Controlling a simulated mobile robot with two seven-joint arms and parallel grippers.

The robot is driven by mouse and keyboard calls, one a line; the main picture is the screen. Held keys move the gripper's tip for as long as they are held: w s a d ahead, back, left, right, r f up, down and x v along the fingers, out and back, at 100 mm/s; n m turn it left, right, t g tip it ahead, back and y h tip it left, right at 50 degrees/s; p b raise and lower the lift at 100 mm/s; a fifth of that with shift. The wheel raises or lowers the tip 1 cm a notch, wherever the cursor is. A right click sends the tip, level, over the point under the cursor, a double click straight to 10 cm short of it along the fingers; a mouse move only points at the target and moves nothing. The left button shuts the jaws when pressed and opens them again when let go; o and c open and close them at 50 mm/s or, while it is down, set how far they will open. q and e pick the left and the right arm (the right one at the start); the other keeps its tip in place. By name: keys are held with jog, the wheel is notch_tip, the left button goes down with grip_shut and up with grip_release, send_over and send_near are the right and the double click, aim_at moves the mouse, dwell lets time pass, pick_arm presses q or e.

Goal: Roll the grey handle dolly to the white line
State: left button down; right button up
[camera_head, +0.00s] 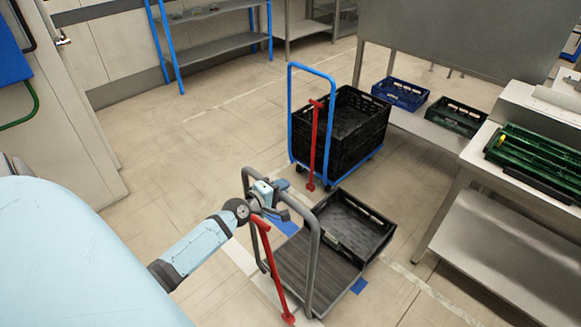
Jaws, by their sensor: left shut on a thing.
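The grey handle dolly stands in the lower middle, with a grey tube handle (315,262) at its near left end and a dark ribbed deck (290,262). A low, empty-looking black crate (368,247) sits at the deck's far right end. My left gripper (272,196) is shut on the top of the grey handle; its fingers partly hide the contact. A thin white line (428,291) runs along the floor to the right of the dolly. A fainter whitish line (232,100) shows on the far floor. My right gripper is not in view.
A blue-handled dolly (291,105) with a tall black crate (350,128) stands just beyond. Red bars (270,262) rise by both dollies. A steel table (520,165) with green crates is at right, blue shelving (215,40) at back. The left-middle floor is clear.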

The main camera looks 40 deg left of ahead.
pick_arm(q)
jog(key=shift+s, duration=0.7)
jog(key=c, duration=0.9)
grip_release()
jog(key=shift+s, duration=0.1)
jog(key=b+v, duration=0.1)
jog(key=v, duration=1.2)
jog(key=shift+s+r, duration=0.2)
jog(key=shift+s, duration=0.15)
jog(key=shift+a, duration=0.1)
